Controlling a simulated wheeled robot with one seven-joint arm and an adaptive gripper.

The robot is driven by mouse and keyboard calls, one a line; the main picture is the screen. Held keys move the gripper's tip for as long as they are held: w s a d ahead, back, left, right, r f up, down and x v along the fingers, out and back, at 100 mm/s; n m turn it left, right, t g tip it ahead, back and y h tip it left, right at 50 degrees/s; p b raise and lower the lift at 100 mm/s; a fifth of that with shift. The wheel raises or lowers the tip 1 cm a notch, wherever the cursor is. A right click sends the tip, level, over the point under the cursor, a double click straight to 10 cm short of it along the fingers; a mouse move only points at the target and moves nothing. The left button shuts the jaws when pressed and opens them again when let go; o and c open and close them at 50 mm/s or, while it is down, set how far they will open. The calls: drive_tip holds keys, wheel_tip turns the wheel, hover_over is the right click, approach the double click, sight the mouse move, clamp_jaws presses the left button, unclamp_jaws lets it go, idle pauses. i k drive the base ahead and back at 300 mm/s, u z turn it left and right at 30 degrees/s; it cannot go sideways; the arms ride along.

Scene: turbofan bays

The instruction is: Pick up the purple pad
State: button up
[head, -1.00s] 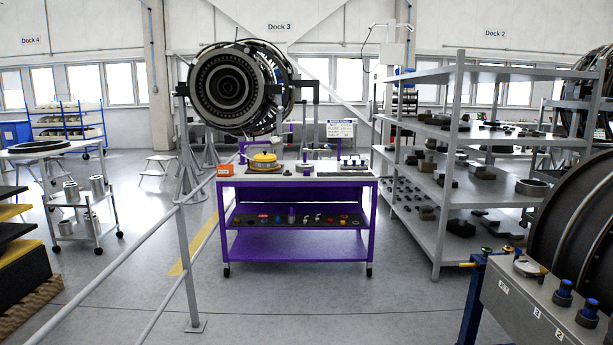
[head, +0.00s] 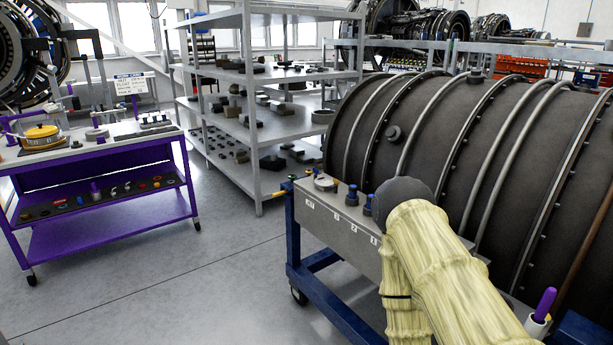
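I cannot pick out a purple pad for certain. A purple rounded stick-like thing (head: 544,303) stands in a white holder (head: 537,326) at the lower right, beside the large dark engine casing. A small purple item (head: 95,191) stands on the middle shelf of the purple cart (head: 60,240) at the left. My arm, in a pale yellow cover, rises from the bottom right in front of the casing. My gripper does not show.
A grey bench (head: 334,222) on a blue wheeled frame (head: 310,276) holds blue-capped parts (head: 352,195). The dark casing (head: 480,150) fills the right. Grey shelving (head: 251,110) with dark parts stands behind. The floor between cart and bench is clear.

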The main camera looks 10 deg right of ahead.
sight(101, 139)
drive_tip(key=u, duration=1.35)
drive_tip(key=i, duration=6.25)
drive_tip(key=z, duration=1.05)
